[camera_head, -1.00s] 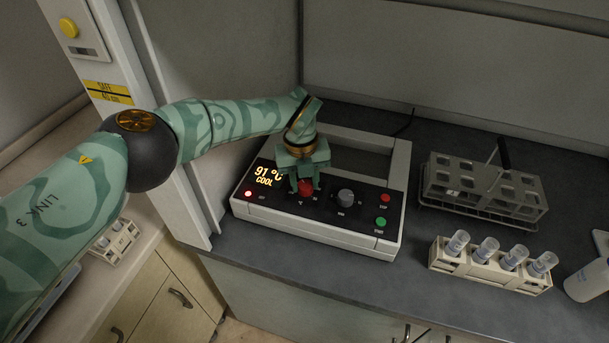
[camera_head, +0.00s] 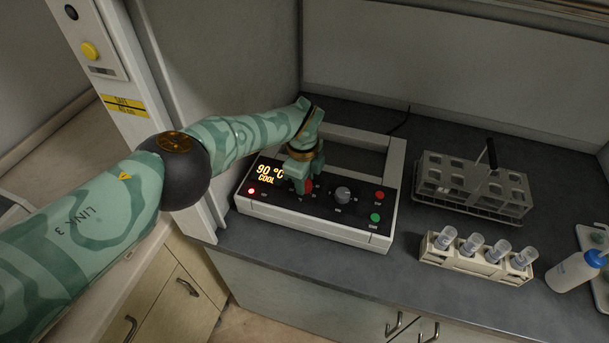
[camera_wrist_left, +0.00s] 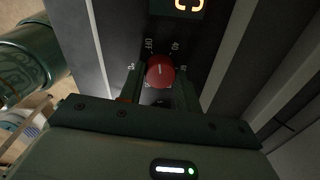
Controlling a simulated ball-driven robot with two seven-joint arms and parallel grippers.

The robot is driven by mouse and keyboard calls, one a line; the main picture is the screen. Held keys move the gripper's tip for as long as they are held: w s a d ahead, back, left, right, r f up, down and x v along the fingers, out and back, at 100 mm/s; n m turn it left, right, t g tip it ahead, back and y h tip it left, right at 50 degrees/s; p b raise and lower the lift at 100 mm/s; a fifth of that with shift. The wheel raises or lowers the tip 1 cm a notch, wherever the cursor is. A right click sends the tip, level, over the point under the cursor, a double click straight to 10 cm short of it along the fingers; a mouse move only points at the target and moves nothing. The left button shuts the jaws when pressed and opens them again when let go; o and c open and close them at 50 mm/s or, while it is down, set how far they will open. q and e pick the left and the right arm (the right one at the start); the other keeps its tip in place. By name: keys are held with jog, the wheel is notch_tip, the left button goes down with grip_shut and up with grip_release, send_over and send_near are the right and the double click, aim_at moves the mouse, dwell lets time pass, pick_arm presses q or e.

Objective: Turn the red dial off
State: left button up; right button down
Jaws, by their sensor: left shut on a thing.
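The red dial (camera_head: 309,186) sits on the black front panel of the white-framed heater unit (camera_head: 330,235), just right of its display. My left gripper (camera_head: 302,184) reaches down over it from the left. In the left wrist view the red dial (camera_wrist_left: 160,72) lies between the two fingers, which are shut on its sides. Its white mark points roughly up, near the OFF and 40 labels; the exact setting is hard to tell. The display (camera_head: 266,173) reads 90 °C COOL. My right gripper is not in view.
A grey dial (camera_head: 342,194), a red button (camera_head: 379,196) and a green button (camera_head: 376,217) are on the same panel. A metal rack (camera_head: 473,186), a vial holder (camera_head: 478,264) and a wash bottle (camera_head: 578,270) stand to the right. The counter between is clear.

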pick_arm(q)
jog(key=shift+w+n+p, duration=0.1)
jog(key=shift+n+p, duration=0.3)
jog(key=shift+n, duration=1.5)
jog(key=o, duration=1)
jog(key=r+p, duration=0.6)
jog(key=r, duration=0.2)
jog(key=shift+s+r, duration=0.2)
jog(key=shift+s+a+r+p, duration=0.1)
jog(key=shift+r+p, duration=0.15)
jog(key=shift+r, duration=1.05)
jog(key=shift+s+d+r+p, duration=0.1)
jog(key=shift+r+p, duration=0.15)
jog(key=shift+r, duration=1.1)
jog(key=shift+s+a+r+p, duration=0.1)
jog(key=shift+r+p, duration=0.15)
jog(key=shift+r, duration=1.05)
